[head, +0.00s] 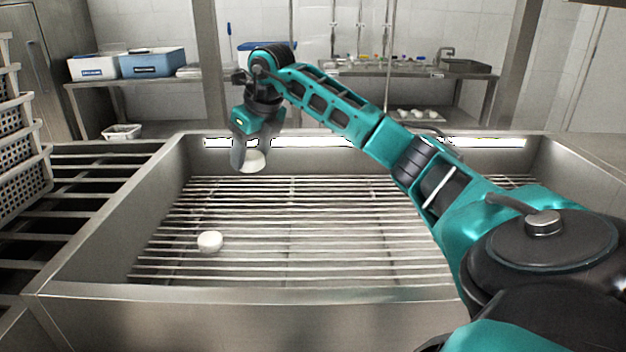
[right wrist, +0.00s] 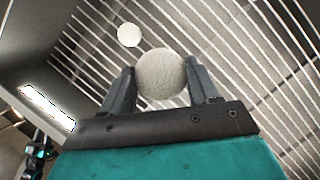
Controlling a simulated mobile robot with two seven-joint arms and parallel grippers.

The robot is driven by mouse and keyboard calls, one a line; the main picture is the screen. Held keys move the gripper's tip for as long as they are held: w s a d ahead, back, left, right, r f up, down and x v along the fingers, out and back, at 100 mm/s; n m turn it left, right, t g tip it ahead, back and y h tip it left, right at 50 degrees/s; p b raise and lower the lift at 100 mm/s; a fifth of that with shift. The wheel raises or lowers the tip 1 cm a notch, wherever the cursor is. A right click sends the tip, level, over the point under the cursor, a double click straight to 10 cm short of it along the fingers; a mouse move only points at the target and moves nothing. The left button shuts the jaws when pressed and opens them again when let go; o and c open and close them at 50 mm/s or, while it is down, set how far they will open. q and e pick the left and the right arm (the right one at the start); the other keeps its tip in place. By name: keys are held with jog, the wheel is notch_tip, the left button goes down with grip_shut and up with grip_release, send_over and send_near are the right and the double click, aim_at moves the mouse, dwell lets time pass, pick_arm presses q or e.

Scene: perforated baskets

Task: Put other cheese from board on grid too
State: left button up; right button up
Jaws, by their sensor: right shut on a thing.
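My right gripper (head: 252,158) is over the back left part of the metal grid (head: 330,230) in the sink-like basin. It is shut on a round white cheese (head: 254,164), which hangs below the fingers. In the right wrist view the held cheese (right wrist: 161,75) sits between the two fingers. A second white cheese (head: 210,241) lies on the grid at the front left; it also shows in the right wrist view (right wrist: 129,35), apart from the held one. I cannot make out a gap between the held cheese and the grid. My left gripper is not in view.
The steel basin's walls (head: 110,228) surround the grid. Stacked perforated baskets (head: 20,165) stand at the far left beside a slatted rack (head: 70,190). Behind are shelves with a blue box (head: 152,63) and a tray of white items (head: 415,113). Much of the grid is bare.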

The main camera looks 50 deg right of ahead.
jog(key=shift+d+f+m, duration=0.15)
jog(key=shift+d+m, duration=0.35)
jog(key=shift+d, duration=0.05)
notch_tip(320, 180, down, 15)
jog(key=b, duration=0.3)
jog(key=shift+d+r, duration=0.15)
jog(key=shift+r, duration=0.05)
jog(key=shift+f+b, duration=0.75)
jog(key=shift+f, duration=1.85)
jog(key=shift+f, duration=0.1)
jog(key=o, duration=1.1)
jog(key=shift+s+r, duration=0.15)
jog(key=shift+r, duration=0.3)
jog(key=v, duration=0.3)
jog(key=p+v, duration=0.1)
jog(key=v, duration=0.3)
jog(key=p+v, duration=0.1)
jog(key=v, duration=0.3)
jog(key=shift+a+r, duration=0.15)
jog(key=shift+a, duration=0.1)
jog(key=shift+r, duration=0.1)
